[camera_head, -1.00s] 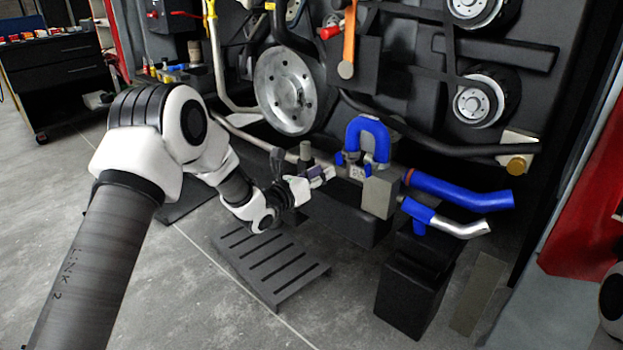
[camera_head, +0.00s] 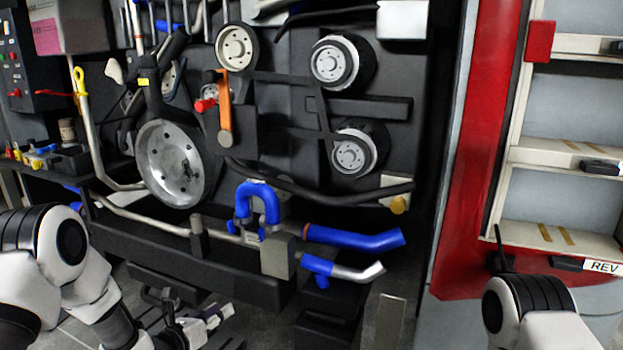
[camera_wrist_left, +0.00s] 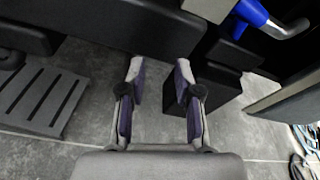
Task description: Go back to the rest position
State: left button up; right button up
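My left gripper (camera_head: 208,322) is low in the head view, in front of the dark beam of the engine rig. My left arm (camera_head: 65,255) is folded at the lower left of the head view. My right arm (camera_head: 525,310) shows at the lower right; its gripper is outside the picture.
The rig carries a blue U-shaped hose (camera_head: 258,200), a blue pipe (camera_head: 355,239) and metal pulleys (camera_head: 172,162). A red-framed shelf (camera_head: 470,190) stands at the right. A slatted step (camera_wrist_left: 40,97) and a dark block (camera_wrist_left: 212,92) flank the left gripper.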

pick_arm(q)
jog(key=s+d+f+n+g+y, duration=0.25)
jog(key=s+f+n+g, duration=0.55)
jog(key=s+f+n, duration=1.05)
jog(key=s+a+f+n+g+y, duration=0.2)
jog(key=s+n+g, duration=0.1)
jog(key=s+n, duration=0.7)
jog(key=s+a+f+n+g+y, duration=0.25)
jog(key=s+n, duration=0.55)
jog(key=s, duration=0.4)
notch_tip(320, 180, up, 31)
jog(key=h+p, duration=0.1)
jog(key=p, duration=2.8)
jog(key=shift+d+f+n+g+p, duration=0.2)
jog(key=shift+d+n+g+p, duration=0.15)
jog(key=shift+d, duration=0.1)
jog(key=shift+s, duration=0.1)
